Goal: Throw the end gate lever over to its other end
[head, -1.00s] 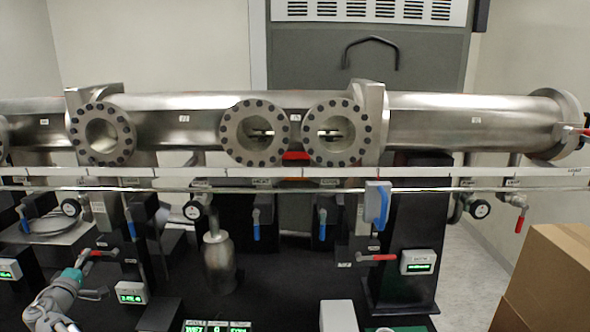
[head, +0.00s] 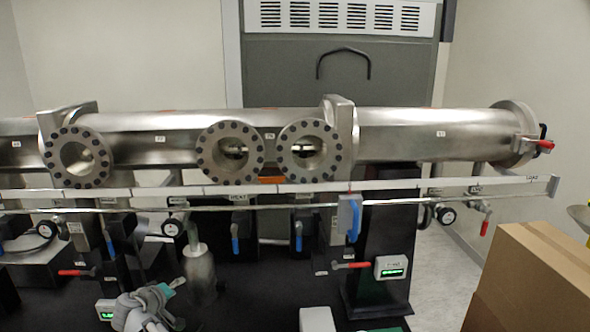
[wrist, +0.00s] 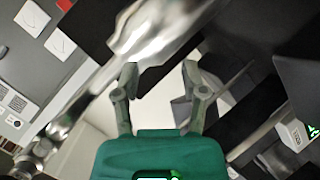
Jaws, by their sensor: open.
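The long steel tube (head: 430,130) has two flat gate bodies, and a red lever shows low under each. The left red lever (head: 76,272) lies nearly level. A third red handle (head: 543,145) is on the tube's right end flange. I cannot read which label names the end gate. My gripper (head: 168,287) is low in the head view, between the two low levers and apart from both. In the wrist view my gripper (wrist: 160,82) is open and empty.
A white labelled rail (head: 400,186) and a thin bar run across the front below the tube. A steel cylinder (head: 199,275) stands just right of my gripper. A blue handle (head: 354,219) hangs at the rail. Cardboard boxes (head: 535,275) fill the lower right.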

